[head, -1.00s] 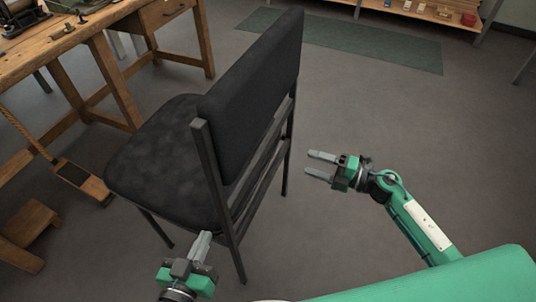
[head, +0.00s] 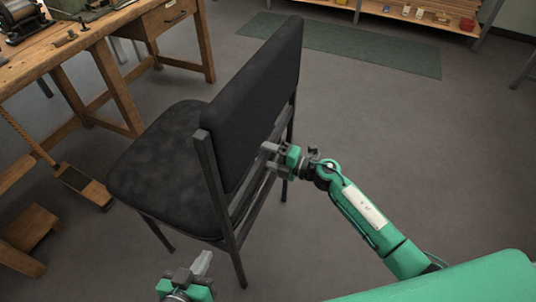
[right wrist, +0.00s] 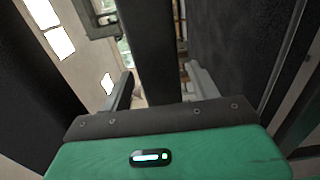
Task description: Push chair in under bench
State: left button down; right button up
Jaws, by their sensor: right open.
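The black chair (head: 250,105) stands upright on the floor in the head view, its padded back towards me and its seat (head: 160,150) facing the wooden bench (head: 105,62) at the upper left. Open floor shows between seat and bench legs. My right gripper (head: 267,157) is at the right part of the chair's back frame. In the right wrist view its fingers (right wrist: 160,90) are apart, with a dark upright bar (right wrist: 150,50) showing between them; contact cannot be told. My left gripper (head: 203,264) is low in front of the chair, apart from it; its finger gap is unclear.
A wooden treadle (head: 82,186) and a small wooden stool (head: 30,230) stand left of the chair. A green mat (head: 340,45) lies behind it. A shelf (head: 420,15) with small items is at the back. Floor to the right is clear.

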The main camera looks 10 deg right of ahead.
jog(key=shift+c, duration=0.2)
grip_shut()
jog(key=shift+f, duration=0.2)
dwell(0.4)
jog(key=shift+a, duration=0.15)
